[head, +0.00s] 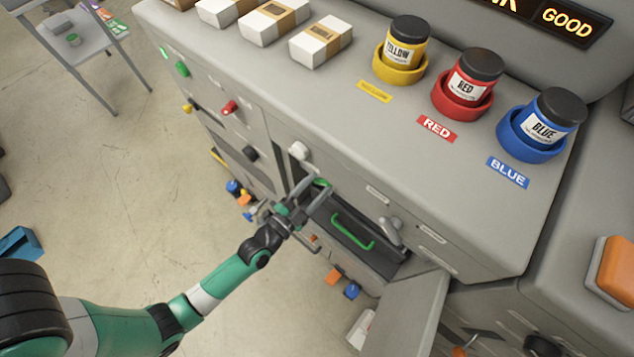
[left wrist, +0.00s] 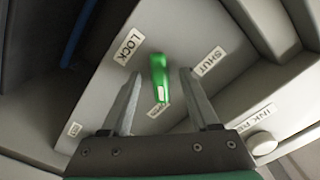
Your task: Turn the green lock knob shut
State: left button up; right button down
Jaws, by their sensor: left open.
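The green lock knob (left wrist: 159,80) stands on a grey panel in the left wrist view, with a LOCK label (left wrist: 129,46) to its upper left and a SHUT label (left wrist: 208,61) to its upper right. Its white-marked end points down at a third label, partly hidden behind it. My left gripper (head: 312,192) is open, one finger on each side of the knob, with visible gaps between. In the head view the knob (head: 322,183) shows only as a bit of green by the fingertips. My right gripper is not in view.
A green handle (head: 352,231) sits in an open recess right of my left gripper. A grey door (head: 402,312) hangs open below it. A white knob (left wrist: 262,144) is at lower right in the wrist view. Yellow, red and blue jars stand on the machine top.

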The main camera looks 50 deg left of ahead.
pick_arm(q)
grip_shut()
jog(key=shift+n, duration=0.4)
jog(key=n, duration=0.3)
jog(key=shift+f+n, duration=0.1)
jog(key=shift+n, duration=0.2)
jog(key=n, duration=0.4)
jog(key=shift+d+n, duration=0.15)
jog(key=shift+n, duration=0.15)
jog(key=n, duration=0.4)
jog(key=shift+d+n, duration=0.1)
jog(key=shift+n, duration=2.4)
